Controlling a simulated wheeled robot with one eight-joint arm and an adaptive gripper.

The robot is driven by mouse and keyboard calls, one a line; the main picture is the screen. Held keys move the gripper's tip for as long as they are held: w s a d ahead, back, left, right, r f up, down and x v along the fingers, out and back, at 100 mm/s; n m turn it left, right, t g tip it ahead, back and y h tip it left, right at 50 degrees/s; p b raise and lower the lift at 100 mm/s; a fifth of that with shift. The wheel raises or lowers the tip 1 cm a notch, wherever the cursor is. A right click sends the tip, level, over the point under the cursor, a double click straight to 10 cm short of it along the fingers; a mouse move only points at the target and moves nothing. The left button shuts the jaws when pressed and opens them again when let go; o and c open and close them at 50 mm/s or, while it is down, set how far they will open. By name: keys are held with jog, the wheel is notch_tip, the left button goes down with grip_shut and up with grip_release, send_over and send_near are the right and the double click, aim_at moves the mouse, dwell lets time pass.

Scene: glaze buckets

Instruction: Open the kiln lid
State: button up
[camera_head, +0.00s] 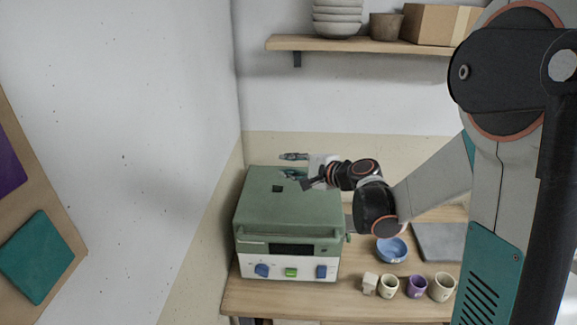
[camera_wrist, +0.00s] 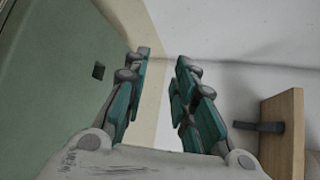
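The kiln (camera_head: 288,253) is a green box with a white front panel, standing on the left end of the wooden table. Its green lid (camera_head: 262,205) looks shut, with a small dark square on top. My gripper (camera_head: 290,165) is above the lid's right rear part, pointing left in the head view. In the wrist view the gripper (camera_wrist: 160,78) shows two teal fingers spread apart with nothing between them. The lid's green surface (camera_wrist: 50,85) fills the left of that view, beside the fingers and apart from them. A handle at the kiln's right side is partly hidden by my arm.
On the table (camera_head: 330,307) right of the kiln are a blue bowl (camera_head: 391,250), several small cups, including a purple one (camera_head: 416,286), and a grey slab (camera_head: 440,240). A wall shelf (camera_head: 340,43) with bowls, a pot and a box (camera_head: 428,24) hangs above. Walls stand close behind and left.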

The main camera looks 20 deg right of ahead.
jog(key=shift+w+a+f, duration=0.15)
jog(key=shift+w+a, duration=0.15)
jog(key=shift+w, duration=0.2)
grip_shut()
grip_release()
jog(key=shift+s, duration=0.1)
jog(key=v, duration=1.2)
